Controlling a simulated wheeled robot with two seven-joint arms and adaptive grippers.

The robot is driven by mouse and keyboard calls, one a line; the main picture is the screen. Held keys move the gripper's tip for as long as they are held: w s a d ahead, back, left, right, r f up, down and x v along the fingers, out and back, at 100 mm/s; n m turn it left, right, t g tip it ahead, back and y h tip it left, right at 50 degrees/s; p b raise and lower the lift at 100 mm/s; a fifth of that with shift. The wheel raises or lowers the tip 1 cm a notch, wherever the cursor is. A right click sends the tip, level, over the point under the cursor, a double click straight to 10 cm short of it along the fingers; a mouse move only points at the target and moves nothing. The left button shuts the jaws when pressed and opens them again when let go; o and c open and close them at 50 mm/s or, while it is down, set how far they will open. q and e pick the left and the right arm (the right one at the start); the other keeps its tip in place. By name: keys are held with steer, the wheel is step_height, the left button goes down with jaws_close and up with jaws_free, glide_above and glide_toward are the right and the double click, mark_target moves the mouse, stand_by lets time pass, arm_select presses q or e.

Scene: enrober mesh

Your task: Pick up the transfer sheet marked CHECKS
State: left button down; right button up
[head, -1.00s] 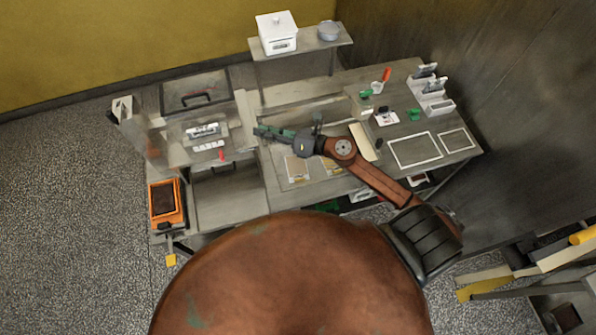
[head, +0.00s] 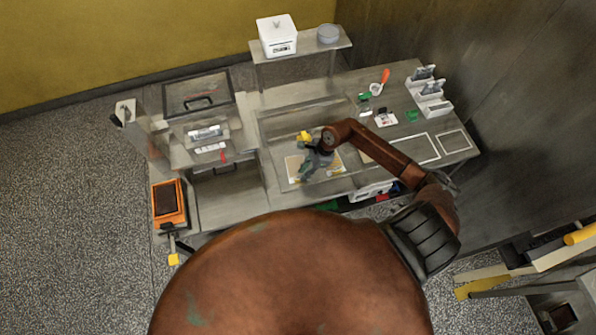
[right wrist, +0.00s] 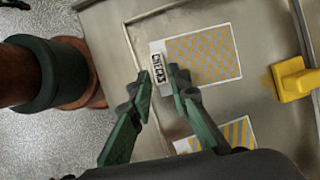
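The transfer sheet marked CHECKS (right wrist: 205,55) lies flat on a metal surface in the right wrist view, with a yellow-and-grey checked print and its label on a pale left end strip. In the head view it is the left sheet (head: 292,169), partly hidden by my gripper. My right gripper (right wrist: 160,76) is open, its two green fingertips at either side of the label end. I cannot tell how far above the sheet they are. It also shows in the head view (head: 305,172). My left gripper is not in view.
A second sheet with yellow stripes (right wrist: 236,133) lies beside it, partly covered by my finger. A yellow block (right wrist: 293,79) stands beyond the checked sheet. A raised metal rim (right wrist: 130,48) runs along the label side. An orange-framed device (head: 168,203) is at the left.

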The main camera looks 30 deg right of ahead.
steer(key=shift+p+x, duration=0.35)
steer(key=shift+x, duration=0.75)
steer(key=shift+a+f, duration=0.25)
steer(key=shift+f, duration=0.2)
steer(key=shift+c, duration=0.5)
jaws_close()
steer(key=shift+r, duration=0.15)
